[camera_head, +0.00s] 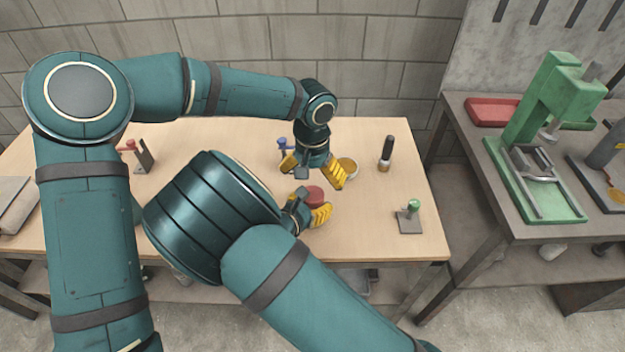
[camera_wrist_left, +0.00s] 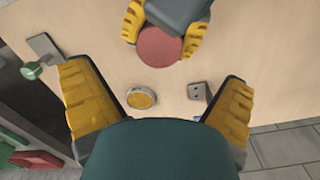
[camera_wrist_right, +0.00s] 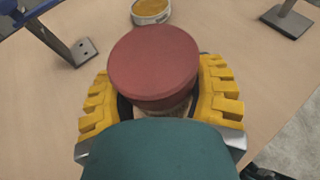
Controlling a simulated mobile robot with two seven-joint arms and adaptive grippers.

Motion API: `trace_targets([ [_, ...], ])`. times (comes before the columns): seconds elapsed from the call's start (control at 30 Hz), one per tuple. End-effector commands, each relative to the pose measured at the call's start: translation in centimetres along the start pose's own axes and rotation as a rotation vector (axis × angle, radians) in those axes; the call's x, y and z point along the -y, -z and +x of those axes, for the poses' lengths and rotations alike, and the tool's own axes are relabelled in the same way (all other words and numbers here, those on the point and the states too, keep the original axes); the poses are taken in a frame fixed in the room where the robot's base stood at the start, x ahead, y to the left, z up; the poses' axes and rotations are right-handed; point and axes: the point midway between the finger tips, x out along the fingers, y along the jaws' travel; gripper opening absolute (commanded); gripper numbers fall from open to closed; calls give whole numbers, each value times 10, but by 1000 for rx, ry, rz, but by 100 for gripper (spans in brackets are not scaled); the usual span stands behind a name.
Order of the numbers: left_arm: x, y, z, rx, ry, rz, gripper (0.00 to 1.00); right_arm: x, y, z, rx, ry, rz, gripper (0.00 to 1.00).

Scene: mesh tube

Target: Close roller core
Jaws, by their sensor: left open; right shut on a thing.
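A roller core with a round red cap (camera_wrist_right: 153,65) is in my right gripper (camera_wrist_right: 155,95); a narrow tan part shows under the cap in the right wrist view, and its lower end is hidden. The red cap also shows in the head view (camera_head: 314,196). My right gripper is shut on this piece near the table's middle. My left gripper (camera_head: 316,175) is open and empty, just behind it, fingers spread. A round, shallow metal piece with a yellow-orange top (camera_head: 348,166) lies on the table beside my left gripper; it sits between the left fingers in the left wrist view (camera_wrist_left: 141,97).
On the wooden table (camera_head: 365,235) stand a blue-topped bracket (camera_head: 283,143), a black-handled tool (camera_head: 387,150), a green-knobbed stand (camera_head: 410,212) and a red-topped bracket (camera_head: 140,152). A side bench with a green press (camera_head: 545,100) stands right. The table's right front is mostly clear.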

Motion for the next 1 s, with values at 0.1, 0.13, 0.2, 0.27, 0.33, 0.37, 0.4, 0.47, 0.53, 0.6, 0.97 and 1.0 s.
trace_targets([
  [0.1,0,1,-25,-5,3,0,100,0,0,0,0,0,0,0],
  [0.13,0,0,-32,-5,2,0,100,0,0,0,0,0,0,0],
  [0.2,0,1,-46,-5,2,-1,100,0,0,0,0,0,0,0],
  [0.27,0,0,-59,-4,2,0,100,0,0,0,0,0,0,0],
  [0.33,0,1,-71,-4,2,0,100,0,0,0,0,0,0,0],
  [0.37,0,0,-76,-3,1,1,100,0,0,0,0,0,0,0],
  [0.4,-1,0,-82,-3,0,1,100,0,0,0,0,0,0,0],
  [0.47,0,0,-89,-2,1,0,100,0,0,0,0,0,0,0],
  [0.53,0,0,-96,-1,1,1,100,0,0,0,0,0,0,0],
  [0.6,0,0,-100,0,1,1,100,0,0,0,0,0,0,0],
  [0.97,0,0,-103,1,0,1,100,0,0,0,1,0,0,67],
  [1.0,0,0,-103,1,0,1,100,0,0,0,0,0,0,81],
])
